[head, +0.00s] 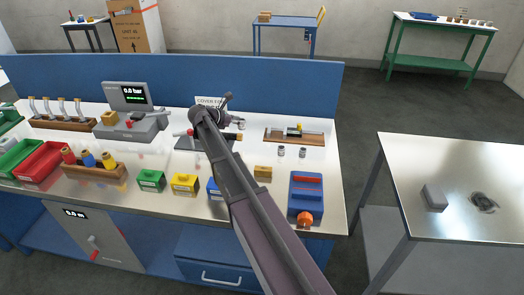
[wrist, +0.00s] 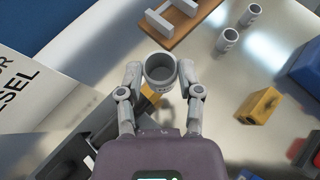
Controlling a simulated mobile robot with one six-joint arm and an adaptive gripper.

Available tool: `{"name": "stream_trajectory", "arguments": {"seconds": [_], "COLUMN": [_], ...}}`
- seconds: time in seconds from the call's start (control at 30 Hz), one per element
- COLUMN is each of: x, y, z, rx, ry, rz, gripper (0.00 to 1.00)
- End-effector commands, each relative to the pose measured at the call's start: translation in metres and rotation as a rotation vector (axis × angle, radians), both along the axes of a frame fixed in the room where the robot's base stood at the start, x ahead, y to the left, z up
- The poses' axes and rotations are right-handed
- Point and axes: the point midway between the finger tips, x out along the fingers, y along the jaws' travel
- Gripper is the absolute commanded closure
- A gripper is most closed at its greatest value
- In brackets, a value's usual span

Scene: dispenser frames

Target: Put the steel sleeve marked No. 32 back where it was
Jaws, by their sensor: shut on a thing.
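A grey steel sleeve (wrist: 160,72) sits between the fingertips of my gripper (wrist: 161,82), which is shut on it. Its open end faces the wrist camera; the marking on its side is too small to read. In the head view my gripper (head: 236,122) is above the bench's back middle, largely hidden by my arm. Two similar steel sleeves, a left one (head: 281,152) and a right one (head: 302,152), stand on the bench in front of a wooden board (head: 275,133). They also show in the wrist view, one nearer (wrist: 228,39) and one farther (wrist: 250,14). Their numbers are unreadable.
A yellow block (head: 263,173) and a blue box with an orange knob (head: 305,190) stand at the bench's front right. A sign (head: 209,101) stands behind my gripper. Coloured bins (head: 151,181) line the front. A side table (head: 460,190) stands apart at right.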

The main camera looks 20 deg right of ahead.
Motion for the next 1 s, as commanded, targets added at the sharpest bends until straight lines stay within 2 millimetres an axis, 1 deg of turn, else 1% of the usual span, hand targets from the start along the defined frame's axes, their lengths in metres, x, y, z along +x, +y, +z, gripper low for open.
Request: {"name": "stream_trajectory", "arguments": {"seconds": [0.33,0.47,0.57,0.67,0.77,1.0], "x": [-0.003,-0.009,-0.019,-0.034,-0.055,-0.109], "y": [-0.016,-0.016,-0.011,-0.002,0.010,0.040], "z": [0.000,-0.003,-0.007,-0.014,-0.023,-0.044], "rx": [0.000,0.000,0.000,0.000,0.000,-0.002], "ry": [0.000,0.000,-0.001,0.000,0.001,-0.001], "rz": [-0.019,-0.023,-0.022,-0.023,-0.022,-0.021], "gripper": [1.00,1.00,1.00,1.00,1.00,1.00]}}
